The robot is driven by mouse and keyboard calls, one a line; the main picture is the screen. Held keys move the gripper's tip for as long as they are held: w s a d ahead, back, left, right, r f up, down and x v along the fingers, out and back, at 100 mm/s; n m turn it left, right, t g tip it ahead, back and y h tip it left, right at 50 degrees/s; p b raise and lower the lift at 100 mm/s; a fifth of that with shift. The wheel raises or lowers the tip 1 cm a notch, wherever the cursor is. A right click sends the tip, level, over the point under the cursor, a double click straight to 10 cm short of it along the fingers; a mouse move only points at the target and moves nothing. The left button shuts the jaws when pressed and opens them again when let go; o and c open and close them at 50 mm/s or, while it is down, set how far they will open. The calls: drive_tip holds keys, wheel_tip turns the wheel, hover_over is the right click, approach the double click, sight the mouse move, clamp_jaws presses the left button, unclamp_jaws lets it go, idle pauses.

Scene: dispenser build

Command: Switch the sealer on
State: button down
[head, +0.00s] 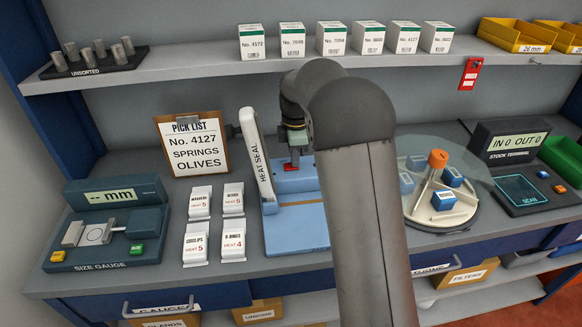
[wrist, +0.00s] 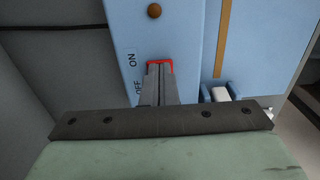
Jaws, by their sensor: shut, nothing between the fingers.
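The heat sealer (head: 295,230) is a light blue machine on the counter, with a raised white arm (head: 257,160) lettered HEAT SEAL. Its red switch (head: 291,167) shows at the back of the blue body. In the wrist view the red switch (wrist: 160,62) shows only as a red edge around the fingertips, beside the ON label (wrist: 131,58) and the OFF label (wrist: 138,88). My gripper (head: 294,162) points down at the switch, with its fingers (wrist: 160,72) shut and empty. The fingers hide most of the switch, so its position and any contact cannot be told.
A pick list board (head: 192,145) and several small white cards stand left of the sealer. A size gauge (head: 108,225) sits farther left. A round turntable (head: 440,205) with blue blocks is right of my arm. A shelf (head: 190,68) with white boxes runs above.

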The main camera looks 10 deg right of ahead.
drive_tip(key=shift+f, duration=0.2)
drive_tip(key=shift+r, duration=0.1)
drive_tip(key=shift+r+p, duration=2.65)
drive_tip(key=shift+r, duration=0.85)
drive_tip(key=s+r+m, duration=0.2)
drive_tip(key=s+m, duration=0.3)
drive_tip(key=s, duration=0.4)
drive_tip(key=s+r+m, duration=0.2)
drive_tip(key=s+m, duration=0.2)
drive_tip(key=s, duration=0.5)
drive_tip(key=s+f+m, duration=0.2)
drive_tip(key=s+m, duration=0.2)
drive_tip(key=s, duration=0.5)
drive_tip(key=s+f+m, duration=0.2)
drive_tip(key=s+m, duration=0.2)
drive_tip(key=s, duration=0.4)
drive_tip(key=shift+s+f+t, duration=0.35)
drive_tip(key=shift+s+t, duration=0.05)
